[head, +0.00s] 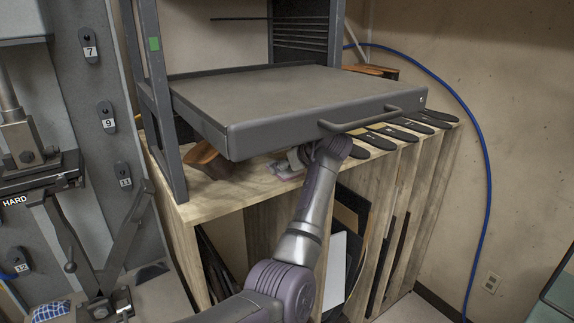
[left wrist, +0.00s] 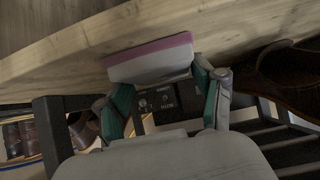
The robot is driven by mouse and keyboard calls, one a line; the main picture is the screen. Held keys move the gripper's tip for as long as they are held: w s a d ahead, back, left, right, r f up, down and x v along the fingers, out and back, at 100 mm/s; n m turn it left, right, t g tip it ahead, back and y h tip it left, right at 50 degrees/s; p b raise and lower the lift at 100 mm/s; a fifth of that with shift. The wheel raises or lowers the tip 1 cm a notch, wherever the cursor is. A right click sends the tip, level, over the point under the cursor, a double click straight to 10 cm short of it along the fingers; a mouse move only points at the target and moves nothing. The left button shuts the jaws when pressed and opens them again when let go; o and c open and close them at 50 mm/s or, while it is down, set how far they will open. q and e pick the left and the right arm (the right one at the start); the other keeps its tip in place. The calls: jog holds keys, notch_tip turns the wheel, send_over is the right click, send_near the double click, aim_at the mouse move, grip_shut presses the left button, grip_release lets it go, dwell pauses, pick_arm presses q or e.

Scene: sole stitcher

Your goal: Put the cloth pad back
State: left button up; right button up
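A small block-shaped pad (left wrist: 150,62), white with a pink layer, lies against the wooden top in the left wrist view; I take it to be the cloth pad. In the head view it shows as a pale pink and white shape (head: 284,170) under the grey drawer, partly hidden. My left gripper (left wrist: 163,82) is at the pad, its two green-padded fingers spread apart near its ends. I cannot tell whether they touch it. In the head view my left gripper is mostly hidden under the drawer front. My right gripper is not in view.
The grey drawer (head: 290,95) with its handle overhangs the wooden cabinet (head: 235,197) closely. Dark soles (head: 400,132) lie along the cabinet top at right. A brown shoe (head: 208,160) stands at left; a dark brown shoe (left wrist: 290,75) is near my gripper. A blue checked cloth (head: 50,311) is at lower left.

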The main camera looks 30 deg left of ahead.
pick_arm(q)
jog(key=o, duration=0.4)
jog(key=shift+c, duration=0.2)
jog(key=b+v, duration=0.2)
jog(key=v, duration=0.5)
jog(key=shift+r+b, duration=0.25)
jog(key=shift+b, duration=0.05)
jog(key=shift+d, duration=0.15)
